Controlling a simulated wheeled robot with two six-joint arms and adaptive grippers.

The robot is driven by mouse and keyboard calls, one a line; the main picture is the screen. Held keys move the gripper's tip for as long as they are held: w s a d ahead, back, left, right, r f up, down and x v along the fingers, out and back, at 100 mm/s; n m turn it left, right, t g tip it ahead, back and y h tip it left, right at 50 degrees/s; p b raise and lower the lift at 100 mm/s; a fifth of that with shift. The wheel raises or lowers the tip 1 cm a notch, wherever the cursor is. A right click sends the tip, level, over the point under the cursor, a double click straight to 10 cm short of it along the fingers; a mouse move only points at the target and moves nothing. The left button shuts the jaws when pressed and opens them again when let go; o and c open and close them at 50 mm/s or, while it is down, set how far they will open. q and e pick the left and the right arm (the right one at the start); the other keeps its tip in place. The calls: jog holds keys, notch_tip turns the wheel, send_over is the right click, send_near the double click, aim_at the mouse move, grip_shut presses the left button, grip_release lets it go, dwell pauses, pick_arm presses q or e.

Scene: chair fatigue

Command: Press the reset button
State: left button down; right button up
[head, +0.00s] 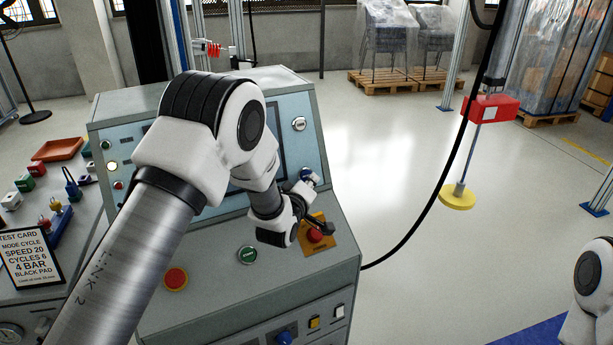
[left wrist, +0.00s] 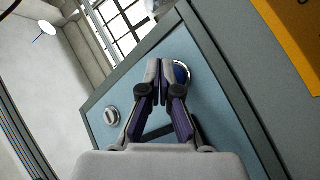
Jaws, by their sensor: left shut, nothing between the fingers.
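A blue round button (head: 307,174) in a silver ring sits on the right of the console's light-blue sloping panel; its label is not readable. It also shows in the left wrist view (left wrist: 182,73), partly behind the fingers. My left gripper (head: 301,188) is at the panel, its fingertips close in front of this button. In the left wrist view the fingers (left wrist: 158,70) are together with nothing between them, overlapping the left part of the button. I cannot tell whether they touch it. My right gripper is outside the views.
A red mushroom button on a yellow plate (head: 320,246) is just below my left wrist. A green button (head: 247,255) and another red button (head: 175,278) are on the console desk. A silver knob (head: 299,124) is higher on the panel. A black cable hangs to the right.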

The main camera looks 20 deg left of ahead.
pick_arm(q)
jog(key=s+d, duration=0.1)
jog(key=s+d+r+p, duration=0.1)
jog(key=s+d, duration=0.1)
jog(key=shift+s+d+r, duration=0.15)
jog(key=shift+d, duration=0.1)
dwell(0.8)
